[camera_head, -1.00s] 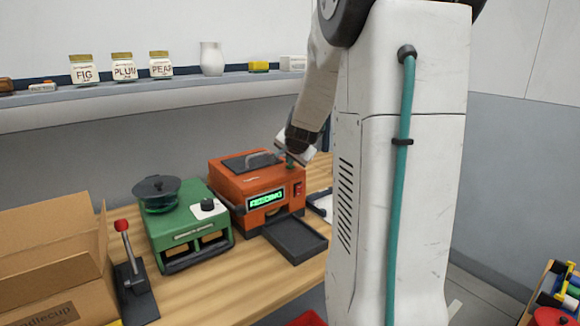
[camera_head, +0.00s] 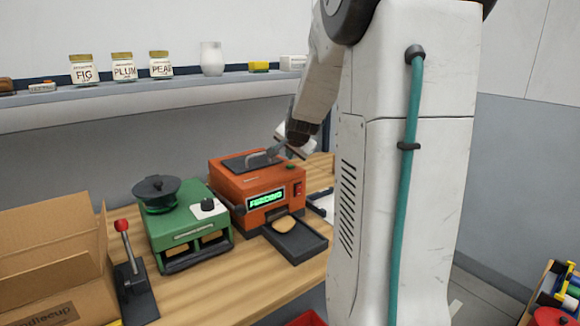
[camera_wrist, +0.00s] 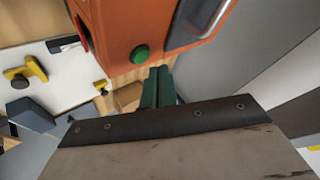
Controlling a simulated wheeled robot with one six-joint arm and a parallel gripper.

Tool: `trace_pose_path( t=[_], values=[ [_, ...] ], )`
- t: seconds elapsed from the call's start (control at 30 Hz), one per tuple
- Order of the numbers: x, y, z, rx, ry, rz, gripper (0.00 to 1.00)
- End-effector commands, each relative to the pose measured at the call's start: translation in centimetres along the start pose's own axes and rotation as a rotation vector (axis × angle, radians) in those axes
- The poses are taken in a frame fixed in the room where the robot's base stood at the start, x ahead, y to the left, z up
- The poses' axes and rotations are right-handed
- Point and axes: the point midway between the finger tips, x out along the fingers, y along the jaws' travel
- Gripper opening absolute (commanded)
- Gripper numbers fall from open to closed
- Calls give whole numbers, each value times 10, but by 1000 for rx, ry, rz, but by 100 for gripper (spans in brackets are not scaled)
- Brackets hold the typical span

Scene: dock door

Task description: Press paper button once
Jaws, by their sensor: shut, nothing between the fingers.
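An orange machine (camera_head: 235,185) stands on the wooden bench with a lit green display (camera_head: 267,200), whose text is hard to read now. In the head view my wrist hangs over the back right of the machine. A tan rounded piece (camera_head: 284,224) lies in the black tray (camera_head: 303,241) at its front.
A green machine (camera_head: 185,226) with a black pot stands to the left. Further left are a red-knobbed lever (camera_head: 122,226) and an open cardboard box (camera_head: 45,262). A shelf (camera_head: 150,90) with jars runs along the wall behind. A white board (camera_wrist: 60,75) lies beside the orange machine.

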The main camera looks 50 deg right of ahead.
Motion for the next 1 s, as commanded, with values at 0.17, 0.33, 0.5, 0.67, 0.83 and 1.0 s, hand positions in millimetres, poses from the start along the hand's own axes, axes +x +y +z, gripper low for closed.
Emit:
trace_pose_path(
  t=[0.17, 0.33, 0.5, 0.67, 0.83, 1.0],
  values=[
    [-13, -10, -10, 0, 3, -3, 0],
    [-25, -19, -19, 0, 4, -3, 0],
    [-31, -23, -23, 1, 2, -1, 0],
    [-32, -23, -23, 1, 2, 0, 0],
    [-32, -23, -23, 1, 2, 0, 0],
    [-32, -23, -23, 0, 2, 0, 0]
  ],
)
